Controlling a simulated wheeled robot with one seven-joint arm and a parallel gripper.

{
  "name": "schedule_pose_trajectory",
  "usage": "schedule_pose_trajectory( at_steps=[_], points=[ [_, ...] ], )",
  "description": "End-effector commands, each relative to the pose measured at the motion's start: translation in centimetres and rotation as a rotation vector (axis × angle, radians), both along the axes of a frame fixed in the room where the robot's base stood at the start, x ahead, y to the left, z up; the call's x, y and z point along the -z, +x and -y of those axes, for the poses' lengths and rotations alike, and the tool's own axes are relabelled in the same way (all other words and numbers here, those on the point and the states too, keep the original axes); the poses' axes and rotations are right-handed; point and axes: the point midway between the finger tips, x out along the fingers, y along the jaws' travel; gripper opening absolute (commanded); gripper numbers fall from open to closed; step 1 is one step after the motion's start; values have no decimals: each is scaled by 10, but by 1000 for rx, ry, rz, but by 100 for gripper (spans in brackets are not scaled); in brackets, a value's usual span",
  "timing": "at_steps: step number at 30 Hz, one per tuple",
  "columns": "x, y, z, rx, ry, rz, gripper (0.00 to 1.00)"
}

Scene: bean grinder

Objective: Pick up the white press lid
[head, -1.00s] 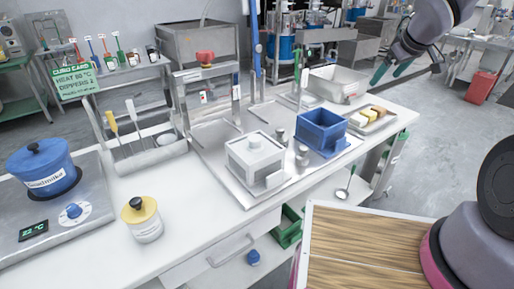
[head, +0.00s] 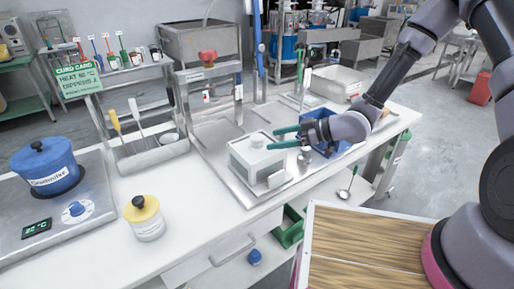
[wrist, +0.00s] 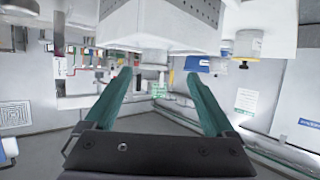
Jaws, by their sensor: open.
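The white press lid (head: 245,150) lies on top of the white press box (head: 254,174), with a small round knob (head: 257,141) standing up from its middle. My gripper (head: 274,138) is open and empty, reaching in from the right. Its two green fingers point left, with the tips just to the right of the knob, over the lid. In the wrist view, which looks upside down, the white lid (wrist: 160,40) is at the top and the gripper (wrist: 160,74) shows its fingers spread. The knob appears between the fingertips, though I cannot tell how deep it sits.
The blue box (head: 338,146) stands right of the press, partly hidden by my wrist. Both stand on a metal tray (head: 232,184). A yellow-lidded jar (head: 146,220) and blue pot (head: 46,170) are further left.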

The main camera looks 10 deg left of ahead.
Motion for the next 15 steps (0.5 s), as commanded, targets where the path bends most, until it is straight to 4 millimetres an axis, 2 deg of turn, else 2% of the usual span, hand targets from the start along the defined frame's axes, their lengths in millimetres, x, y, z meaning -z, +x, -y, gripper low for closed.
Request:
schedule_pose_trajectory(
  at_steps=[3,10,15],
  points=[
    [8,0,-18,-1,-2,0,89],
    [13,4,-34,1,-3,0,89],
    [20,10,-59,0,-3,1,89]
  ],
)
